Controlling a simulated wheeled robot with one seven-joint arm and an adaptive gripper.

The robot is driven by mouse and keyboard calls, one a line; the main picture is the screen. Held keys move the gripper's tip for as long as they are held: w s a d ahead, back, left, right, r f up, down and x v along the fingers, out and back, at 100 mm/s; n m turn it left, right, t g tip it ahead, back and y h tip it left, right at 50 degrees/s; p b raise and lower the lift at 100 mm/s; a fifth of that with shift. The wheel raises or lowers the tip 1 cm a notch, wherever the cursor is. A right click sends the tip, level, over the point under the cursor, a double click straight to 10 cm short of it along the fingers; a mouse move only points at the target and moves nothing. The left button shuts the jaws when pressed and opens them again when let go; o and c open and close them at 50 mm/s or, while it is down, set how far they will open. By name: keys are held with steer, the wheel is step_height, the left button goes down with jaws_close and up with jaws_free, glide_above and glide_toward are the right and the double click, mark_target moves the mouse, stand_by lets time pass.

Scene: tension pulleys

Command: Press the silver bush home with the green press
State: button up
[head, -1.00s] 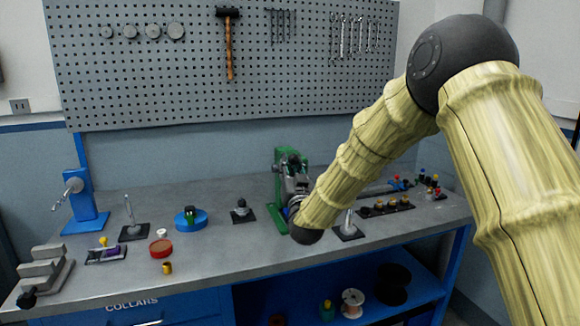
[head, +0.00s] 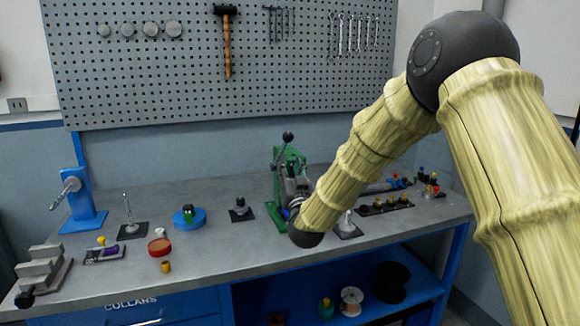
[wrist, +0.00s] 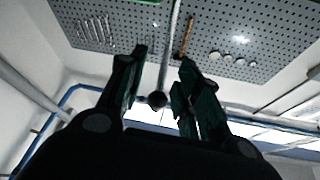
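The green press (head: 281,205) stands on the bench, partly hidden by my arm. Its lever (head: 288,138) rises above it and ends in a black ball knob. My gripper (wrist: 163,56) is open, its two dark fingers apart. In the wrist view the black knob (wrist: 157,99) and its grey rod show in the gap between the fingers; I cannot tell whether they touch. In the head view my gripper is beside the press, largely covered by my wrist and forearm. I cannot make out the silver bush; the working area of the press is hidden.
A blue press (head: 84,213) and a grey vise (head: 42,268) stand at the left. A blue round stand (head: 190,218), a red dish (head: 160,247) and small posts on dark plates lie between. A dark rack (head: 385,207) is at the right. A pegboard (head: 270,60) hangs behind.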

steer(key=v, duration=1.1)
steer(key=shift+w+d+f, duration=0.15)
steer(key=shift+w+d, duration=0.05)
steer(key=shift+d, duration=0.15)
